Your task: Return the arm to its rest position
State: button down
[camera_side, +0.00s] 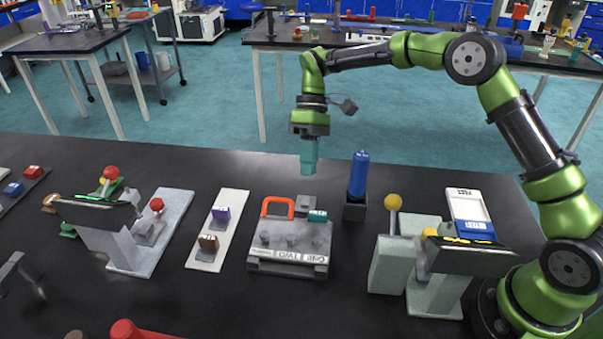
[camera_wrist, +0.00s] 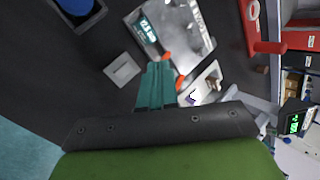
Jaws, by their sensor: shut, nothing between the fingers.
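My gripper (camera_side: 308,160) hangs from the green and black arm, pointing down, above the back part of the black table. Its teal fingers are together with nothing between them. In the wrist view the shut fingers (camera_wrist: 157,85) point at the table, with the grey plate (camera_wrist: 180,25) beyond them.
A blue bottle (camera_side: 358,175) stands upright in a dark holder (camera_side: 355,208), right of the gripper. A machine with a yellow knob (camera_side: 393,202) stands at right, near a white tray (camera_side: 468,208). A white strip (camera_side: 217,229) and a machine with red knobs (camera_side: 165,232) are at left.

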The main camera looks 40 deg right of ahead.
jog(key=s+d+r+m+t+h, duration=0.1)
jog(key=s+d+r+m+t, duration=0.2)
jog(key=s, duration=0.4)
jog(key=s+d+r+m+t, duration=0.3)
jog(key=s+r+t, duration=0.2)
jog(key=s, duration=0.3)
jog(key=s+d+r+m+t+h, duration=0.1)
jog(key=s+d+r+m+t, duration=0.1)
jog(key=s, duration=0.5)
notch_tip(320, 180, up, 3)
jog(key=shift+s+d+r+m+t+h, duration=0.1)
jog(key=shift+s+d+m+t+h, duration=0.3)
jog(key=shift+t, duration=0.6)
